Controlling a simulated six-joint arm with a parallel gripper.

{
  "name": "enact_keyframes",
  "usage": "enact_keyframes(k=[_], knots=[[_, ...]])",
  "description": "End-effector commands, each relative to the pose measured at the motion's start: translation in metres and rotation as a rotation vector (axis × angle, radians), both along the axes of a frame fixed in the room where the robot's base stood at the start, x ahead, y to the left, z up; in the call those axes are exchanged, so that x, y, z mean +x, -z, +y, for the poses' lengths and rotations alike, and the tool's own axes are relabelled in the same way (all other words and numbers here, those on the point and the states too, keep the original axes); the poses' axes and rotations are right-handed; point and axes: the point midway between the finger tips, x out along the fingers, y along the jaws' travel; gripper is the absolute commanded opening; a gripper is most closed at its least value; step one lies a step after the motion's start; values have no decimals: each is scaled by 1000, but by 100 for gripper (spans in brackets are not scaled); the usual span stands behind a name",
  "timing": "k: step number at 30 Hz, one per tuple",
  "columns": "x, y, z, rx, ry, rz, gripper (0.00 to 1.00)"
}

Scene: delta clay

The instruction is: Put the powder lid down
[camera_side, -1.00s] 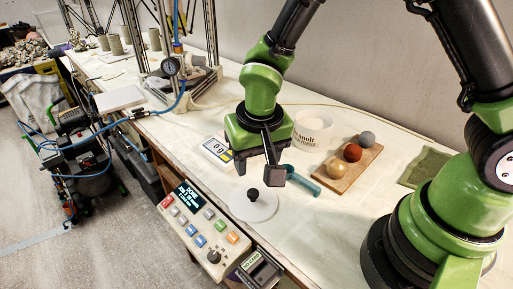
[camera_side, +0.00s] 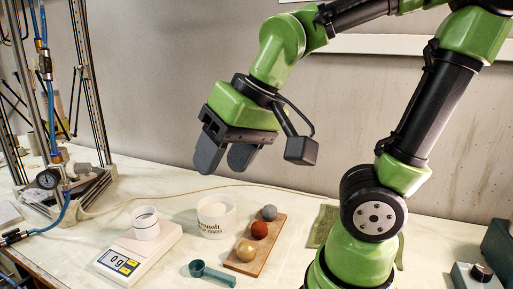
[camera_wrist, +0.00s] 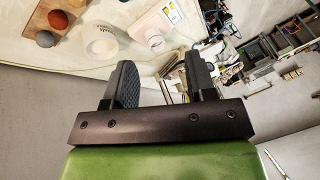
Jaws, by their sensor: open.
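My gripper (camera_side: 226,155) is open and empty, raised well above the bench, with its fingers pointing down. Its two fingers also show apart in the wrist view (camera_wrist: 163,82), with nothing between them. The white powder tub (camera_side: 214,220) with dark lettering stands open on the bench, below my gripper; it also shows in the wrist view (camera_wrist: 102,45). The lid, a pale disc with a black knob in the earlier side frame, is not seen in either view now.
A scale (camera_side: 133,262) reading 0 g carries a white cup (camera_side: 145,224). A teal scoop (camera_side: 212,273) lies in front of the tub. A wooden board (camera_side: 264,261) with three balls lies right of it. A metal frame (camera_side: 85,120) stands at the left.

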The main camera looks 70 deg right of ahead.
Motion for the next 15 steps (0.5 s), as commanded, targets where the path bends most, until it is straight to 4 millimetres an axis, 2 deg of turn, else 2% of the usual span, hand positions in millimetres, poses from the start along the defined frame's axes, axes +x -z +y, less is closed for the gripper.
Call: enact_keyframes(k=[1,3,6,15], knots=[[-13,-7,-3,11,-2,-47,51],[-26,-12,-4,19,-15,-89,51],[-39,-15,-4,25,-30,-134,51],[-47,-17,-4,26,-43,-159,51]])
